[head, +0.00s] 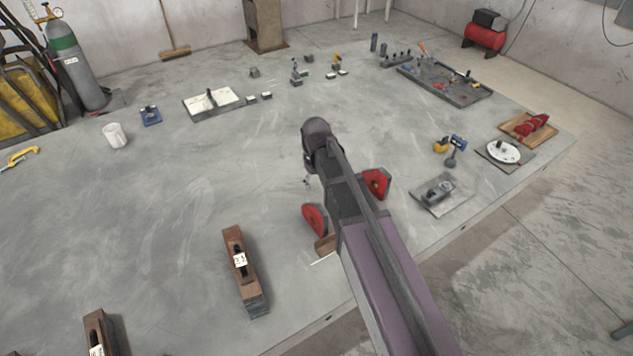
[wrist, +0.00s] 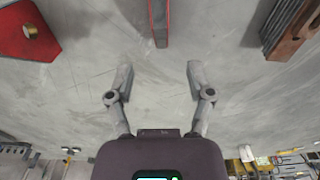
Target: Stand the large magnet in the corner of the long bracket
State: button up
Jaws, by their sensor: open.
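Two red magnets show beside my arm in the head view. One red magnet (head: 314,220) is left of the arm and appears edge-on at the top middle of the wrist view (wrist: 161,20). The other red magnet (head: 377,184) is right of the arm, partly hidden by it; a red piece with a brass stud (wrist: 28,28) shows at the wrist view's top left. I cannot tell which is the large one. My gripper (wrist: 160,78) is open and empty above bare table, apart from both. I cannot clearly pick out the long bracket; my arm hides part of the area.
A wooden block with a white label (head: 241,262) lies left of the arm, and another (head: 97,335) near the front edge. A brown piece (head: 324,245) is partly behind my arm. A grey plate (head: 445,205) with a device lies right. The table's left middle is clear.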

jog(key=s+d+m, duration=0.3)
jog(key=s+d, duration=0.3)
jog(key=d, duration=0.3)
jog(key=s+d+m, duration=0.3)
jog(key=s+d, duration=0.4)
jog(key=d, duration=0.3)
jog(key=shift+s+d+m, duration=0.25)
jog(key=shift+d+m, duration=0.05)
jog(key=shift+m, duration=0.1)
jog(key=shift+o, duration=0.4)
jog(key=w+a+n, duration=0.3)
jog(key=w+a, duration=0.4)
jog(key=a, duration=0.3)
jog(key=w+a+f+n+b, duration=0.1)
jog(key=w+a+n, duration=0.2)
jog(key=w+a, duration=0.5)
jog(key=a, duration=0.3)
jog(key=shift+w+n, duration=0.25)
jog(key=shift+n, duration=0.15)
jog(key=shift+f, duration=0.25)
